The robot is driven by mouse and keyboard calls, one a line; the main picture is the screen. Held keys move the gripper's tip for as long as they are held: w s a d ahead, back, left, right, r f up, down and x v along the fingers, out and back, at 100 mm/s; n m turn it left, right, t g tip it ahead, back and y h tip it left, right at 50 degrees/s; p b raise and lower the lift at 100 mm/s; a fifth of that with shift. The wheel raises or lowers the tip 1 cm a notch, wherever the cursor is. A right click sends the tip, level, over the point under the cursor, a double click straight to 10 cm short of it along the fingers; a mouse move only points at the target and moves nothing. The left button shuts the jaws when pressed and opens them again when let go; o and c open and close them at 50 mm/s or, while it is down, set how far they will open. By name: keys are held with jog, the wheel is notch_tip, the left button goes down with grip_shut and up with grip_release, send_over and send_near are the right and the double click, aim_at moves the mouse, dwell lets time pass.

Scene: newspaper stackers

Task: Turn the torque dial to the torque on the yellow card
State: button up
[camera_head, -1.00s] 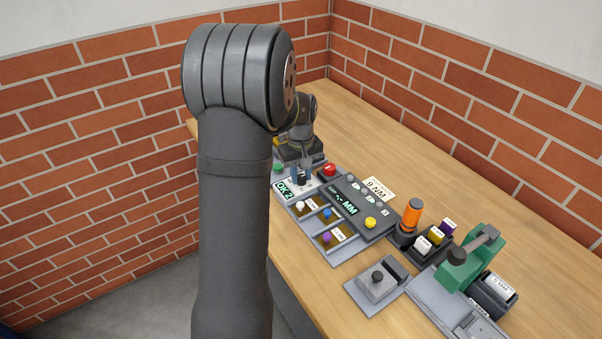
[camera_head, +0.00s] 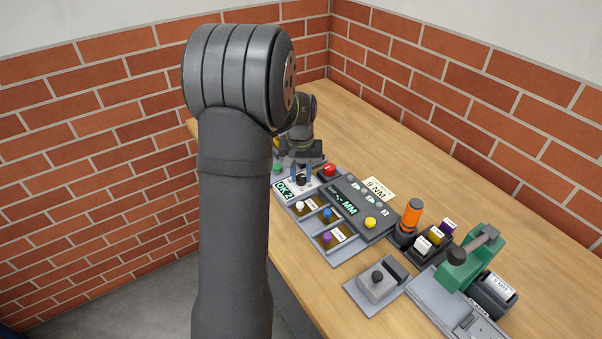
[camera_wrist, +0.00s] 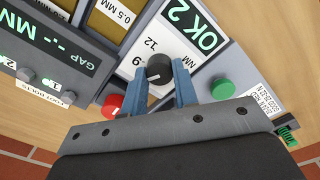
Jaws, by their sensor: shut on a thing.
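The torque dial (camera_wrist: 159,69) is a black round knob with a pale pointer line, on a white plate with "12", "9" and "NM" printed around it. The line points toward the lower left in the wrist view. My gripper (camera_wrist: 160,84) is shut on the dial, with one blue finger on each side of it. The dial also shows between the fingers in the head view (camera_head: 301,180), small and partly hidden. The pale yellow card (camera_head: 378,188) lies behind the dark panel and reads "9 NM". Markings under my gripper are hidden.
A green "OK 2" display (camera_wrist: 198,25) sits beside the dial. A green button (camera_wrist: 222,88) and a red button (camera_wrist: 112,105) flank the fingers closely. A dark panel with a gap display (camera_head: 349,205), an orange-handled tool (camera_head: 412,216) and a green press (camera_head: 463,268) stand to the right.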

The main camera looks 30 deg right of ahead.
aim_at(301, 176)
jog(key=m, duration=0.6)
jog(key=shift+m, duration=0.3)
dwell(0.4)
jog(key=o, duration=1)
jog(key=shift+r, duration=0.1)
notch_tip(301, 176, up, 17)
jog(key=shift+w, duration=0.1)
notch_tip(301, 176, down, 17)
jog(key=shift+f, duration=0.15)
dwell(0.6)
